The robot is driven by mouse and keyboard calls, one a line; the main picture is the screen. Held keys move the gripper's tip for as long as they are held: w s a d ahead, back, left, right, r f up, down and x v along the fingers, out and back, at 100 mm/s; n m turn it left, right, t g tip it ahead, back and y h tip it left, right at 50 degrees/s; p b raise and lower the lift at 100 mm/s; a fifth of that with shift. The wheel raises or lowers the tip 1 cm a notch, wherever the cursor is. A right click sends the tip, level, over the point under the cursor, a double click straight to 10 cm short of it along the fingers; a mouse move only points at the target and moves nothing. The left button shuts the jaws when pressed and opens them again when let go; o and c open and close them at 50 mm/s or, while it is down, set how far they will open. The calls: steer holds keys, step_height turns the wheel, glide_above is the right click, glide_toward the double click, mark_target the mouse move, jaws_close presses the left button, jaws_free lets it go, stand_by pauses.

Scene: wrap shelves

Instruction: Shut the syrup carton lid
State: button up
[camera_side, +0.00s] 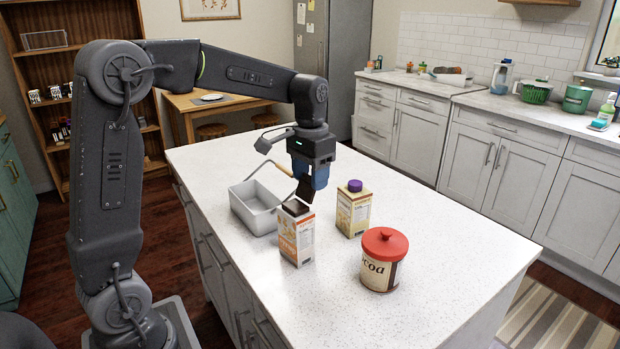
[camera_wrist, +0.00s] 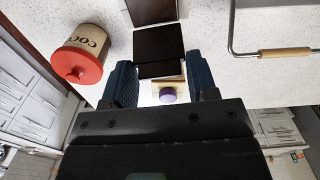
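An orange-and-white carton (camera_side: 297,240) stands upright on the white counter in the side view; its label is too small to read. Its top is dark brown and shows at the upper edge of the wrist view (camera_wrist: 150,9). A dark flap, which looks like its raised lid (camera_wrist: 159,44), stands beside that top. My gripper (camera_side: 311,180) is just above and behind the carton, pointing down. In the wrist view its blue fingers (camera_wrist: 160,64) are apart, one on each side of the dark flap. I cannot tell whether they touch it.
A yellowish carton with a purple cap (camera_side: 353,210) stands right of my gripper. A cocoa canister with a red lid (camera_side: 381,268) stands nearer the front. A grey pan (camera_side: 254,216) with a raised wooden handle (camera_wrist: 285,52) is behind left. The counter's right side is clear.

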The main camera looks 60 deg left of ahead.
steer(key=shift+s, duration=0.1)
steer(key=shift+s+d+r, duration=0.1)
steer(key=shift+s+r, duration=0.1)
steer(key=shift+s, duration=0.45)
steer(key=shift+s, duration=0.1)
steer(key=shift+s+r, duration=0.1)
steer(key=shift+s, duration=0.3)
steer(key=shift+s, duration=0.1)
stand_by(0.3)
steer(key=shift+s+r, duration=0.15)
steer(key=shift+s, duration=0.2)
steer(key=shift+s+d, duration=0.1)
steer(key=shift+s, duration=0.05)
steer(key=shift+s, duration=0.65)
stand_by(0.8)
steer(key=shift+s+d+r, duration=0.1)
steer(key=shift+s+r, duration=0.1)
steer(key=shift+s, duration=0.2)
stand_by(0.6)
